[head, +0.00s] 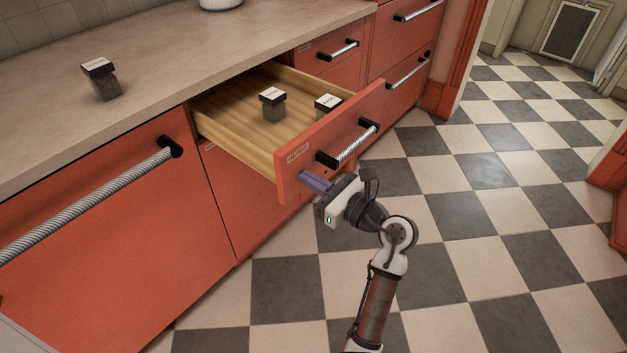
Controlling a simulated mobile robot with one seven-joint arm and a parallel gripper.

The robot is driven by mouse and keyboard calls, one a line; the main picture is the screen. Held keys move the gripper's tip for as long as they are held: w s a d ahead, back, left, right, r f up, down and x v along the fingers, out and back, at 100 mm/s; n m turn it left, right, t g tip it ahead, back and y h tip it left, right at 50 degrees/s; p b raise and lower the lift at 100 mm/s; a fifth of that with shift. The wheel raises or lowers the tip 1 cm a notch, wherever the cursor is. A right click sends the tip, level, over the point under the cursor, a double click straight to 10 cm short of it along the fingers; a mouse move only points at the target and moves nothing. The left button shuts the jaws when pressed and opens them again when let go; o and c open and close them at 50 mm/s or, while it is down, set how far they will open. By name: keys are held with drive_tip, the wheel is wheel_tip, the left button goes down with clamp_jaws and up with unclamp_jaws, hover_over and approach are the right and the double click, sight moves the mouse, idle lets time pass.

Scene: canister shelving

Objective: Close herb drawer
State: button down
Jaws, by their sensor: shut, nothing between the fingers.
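The herb drawer (335,150) is pulled out from the red cabinet, with an orange-red front, a small label on its left part and a ribbed metal handle (352,145) with black ends. Inside its wooden box stand two small jars with black and white lids, one in the middle (272,108) and one by the front (327,103), partly hidden by the front panel. My gripper (311,180) is shut and empty. Its purple fingers are at the lower part of the drawer front, below and left of the handle. I cannot tell whether they touch it.
Another jar (102,80) stands on the beige counter (160,65) at the left. A large panel with a long handle (90,205) is at the left. More closed drawers (330,52) are behind. The checkered floor (500,210) at the right is clear.

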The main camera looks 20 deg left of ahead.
drive_tip(key=p, duration=0.2)
approach(216, 123)
drive_tip(key=w+a+f, duration=0.1)
drive_tip(key=w+a, duration=0.1)
drive_tip(key=a, duration=0.2)
drive_tip(key=w+a+f, duration=0.1)
drive_tip(key=w+a, duration=0.1)
drive_tip(key=a, duration=0.2)
drive_tip(key=w+a+f, duration=0.1)
drive_tip(key=w+a, duration=0.2)
drive_tip(key=a, duration=0.1)
drive_tip(key=shift+a, duration=0.2)
drive_tip(key=shift+r, duration=0.2)
drive_tip(key=shift+a+r, duration=0.1)
drive_tip(key=shift+r, duration=0.05)
